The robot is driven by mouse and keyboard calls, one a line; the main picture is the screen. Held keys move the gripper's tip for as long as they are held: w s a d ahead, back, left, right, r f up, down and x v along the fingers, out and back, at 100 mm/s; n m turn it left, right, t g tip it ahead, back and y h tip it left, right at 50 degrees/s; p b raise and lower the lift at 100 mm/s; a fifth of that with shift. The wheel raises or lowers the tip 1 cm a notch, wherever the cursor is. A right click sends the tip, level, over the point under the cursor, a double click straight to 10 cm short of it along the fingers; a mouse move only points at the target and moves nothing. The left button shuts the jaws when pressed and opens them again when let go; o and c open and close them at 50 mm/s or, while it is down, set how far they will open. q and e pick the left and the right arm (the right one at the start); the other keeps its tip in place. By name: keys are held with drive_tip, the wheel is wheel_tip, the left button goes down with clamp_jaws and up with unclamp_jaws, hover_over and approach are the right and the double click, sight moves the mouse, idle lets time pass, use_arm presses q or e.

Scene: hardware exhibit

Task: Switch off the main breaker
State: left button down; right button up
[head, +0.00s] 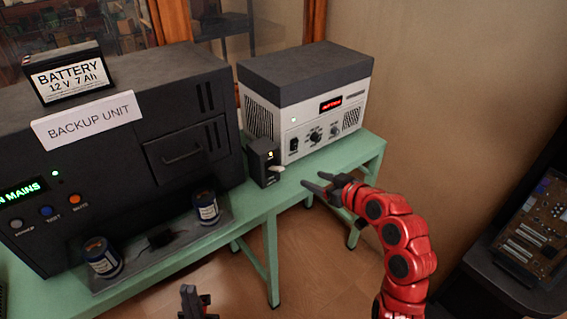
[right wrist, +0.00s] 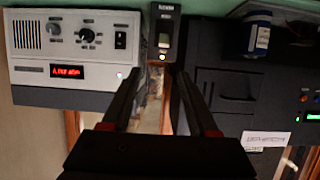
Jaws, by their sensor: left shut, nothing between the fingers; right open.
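The breaker (head: 262,160) is a small black box on the green table, between the black backup unit and the white-fronted device. A pale lever (head: 277,169) sticks out from its front, and a small orange light glows on it. In the right wrist view, which is upside down, the breaker (right wrist: 166,22) is at top centre with its light lit. My right gripper (head: 313,188) is open and empty, apart from the breaker, to the right of its lever. My left gripper (head: 196,301) is shut and empty, low at the bottom of the head view.
The backup unit (head: 130,150) carries a battery (head: 68,78) and a label card (head: 87,120). Two cans (head: 206,207) (head: 101,257) stand on its front tray. The white-fronted device (head: 318,120) has a red display.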

sight(282, 168)
drive_tip(key=shift+g, duration=0.3)
drive_tip(key=p+x, duration=0.3)
drive_tip(key=x, duration=1.2)
drive_tip(key=shift+w+a, duration=0.2)
drive_tip(key=shift+a, duration=0.2)
drive_tip(key=shift+x, duration=0.8)
drive_tip(key=shift+f, duration=0.15)
drive_tip(key=shift+c, duration=0.2)
clamp_jaws()
